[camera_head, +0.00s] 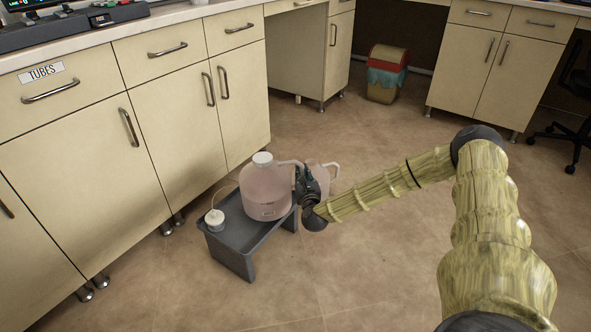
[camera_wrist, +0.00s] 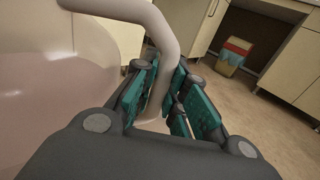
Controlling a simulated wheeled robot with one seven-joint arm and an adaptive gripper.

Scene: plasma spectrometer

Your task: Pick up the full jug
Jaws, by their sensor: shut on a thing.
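A large translucent jug (camera_head: 266,190) with pinkish liquid and a white cap stands upright on a low grey stool (camera_head: 240,240). Its side fills the left of the wrist view (camera_wrist: 50,75). My gripper (camera_head: 301,180) is at the jug's right side. In the wrist view my gripper (camera_wrist: 165,95) has its teal-padded fingers on both sides of the jug's pale handle (camera_wrist: 170,30) and is shut on it. A second pale jug shape (camera_head: 323,176) shows partly behind my gripper; most of it is hidden.
A small white-capped container (camera_head: 215,220) with a thin tube sits on the stool's left end. Cream cabinets (camera_head: 85,165) stand close at left. A bin (camera_head: 386,75) stands at the back. The floor at front right of the stool is clear.

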